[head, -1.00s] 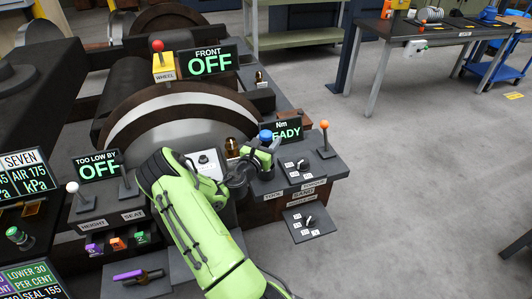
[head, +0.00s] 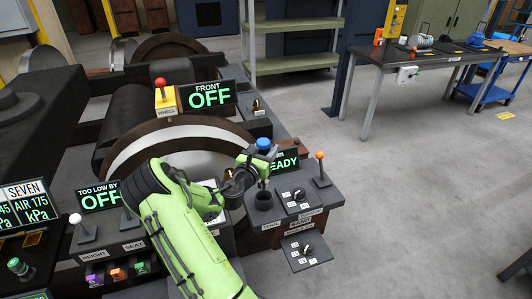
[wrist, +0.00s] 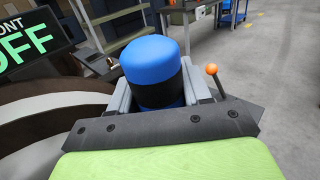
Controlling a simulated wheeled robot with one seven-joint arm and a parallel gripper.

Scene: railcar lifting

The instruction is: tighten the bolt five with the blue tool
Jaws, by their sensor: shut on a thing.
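The blue tool (wrist: 153,62) has a rounded blue top and a black band. In the wrist view my gripper (wrist: 160,95) is shut on it, with a grey finger on each side. In the head view the blue tool (head: 264,144) is held up in my gripper (head: 258,154), above a dark round holder (head: 264,199) on the right console. The lower end of the tool is hidden. No bolt labelled five can be made out. My green arm covers much of the middle of the console.
An orange-knobbed lever (head: 320,168) stands right of the gripper. A display ending in "EADY" (head: 285,162) is behind it. A yellow WHEEL box with a red knob (head: 163,97) and a FRONT OFF display (head: 208,95) stand farther back. Open floor lies right.

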